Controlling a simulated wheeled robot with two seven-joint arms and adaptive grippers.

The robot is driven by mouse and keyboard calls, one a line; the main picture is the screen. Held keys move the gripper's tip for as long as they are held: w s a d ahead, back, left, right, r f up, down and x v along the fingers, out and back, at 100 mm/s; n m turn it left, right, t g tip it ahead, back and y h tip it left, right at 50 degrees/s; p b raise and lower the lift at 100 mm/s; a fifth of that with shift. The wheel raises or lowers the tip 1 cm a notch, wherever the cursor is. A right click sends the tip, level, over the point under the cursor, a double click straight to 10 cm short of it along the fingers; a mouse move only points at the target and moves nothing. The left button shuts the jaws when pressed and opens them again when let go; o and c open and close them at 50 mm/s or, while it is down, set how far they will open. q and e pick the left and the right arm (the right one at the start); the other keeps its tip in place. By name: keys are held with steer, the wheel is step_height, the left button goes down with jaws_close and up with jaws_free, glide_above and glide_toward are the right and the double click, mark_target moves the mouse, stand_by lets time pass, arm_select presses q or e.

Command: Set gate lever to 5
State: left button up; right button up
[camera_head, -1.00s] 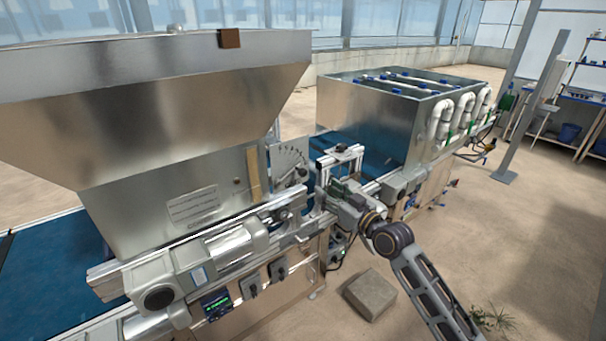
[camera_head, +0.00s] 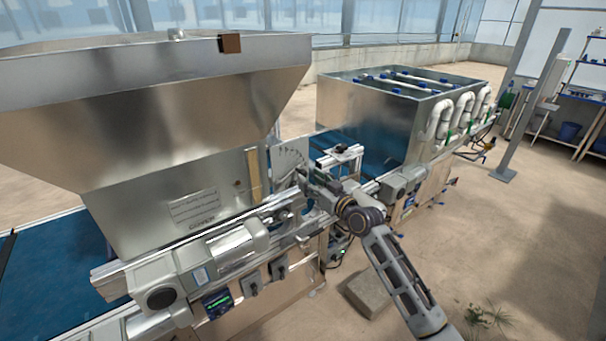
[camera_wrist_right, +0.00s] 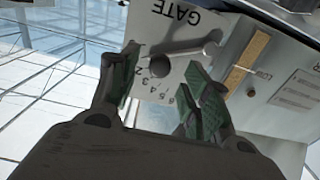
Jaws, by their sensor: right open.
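The gate plate (camera_head: 288,154) is a pale upright plate on the side of the hopper, and it also shows upside down in the right wrist view (camera_wrist_right: 178,22) with the word GATE and a row of numbers. The gate lever (camera_wrist_right: 190,53) is a grey rod ending in a dark round knob (camera_wrist_right: 155,68). The knob covers part of the scale, so its exact reading cannot be told. My right gripper (camera_wrist_right: 163,88) is open, its green-padded fingers on either side of the knob's area. In the head view the right gripper (camera_head: 308,180) is at the plate. My left gripper is out of view.
The large metal hopper (camera_head: 150,110) stands left of the plate, with a motor housing (camera_head: 165,290) below. A metal box with white pipes (camera_head: 375,115) stands beyond on the line. A grey block (camera_head: 365,295) lies on the floor under my right arm; open floor is to the right.

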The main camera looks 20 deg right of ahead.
mark_target(305, 176)
steer(key=shift+p+x, duration=0.35)
steer(key=shift+x, duration=2.1)
steer(key=shift+c, duration=0.2)
jaws_close()
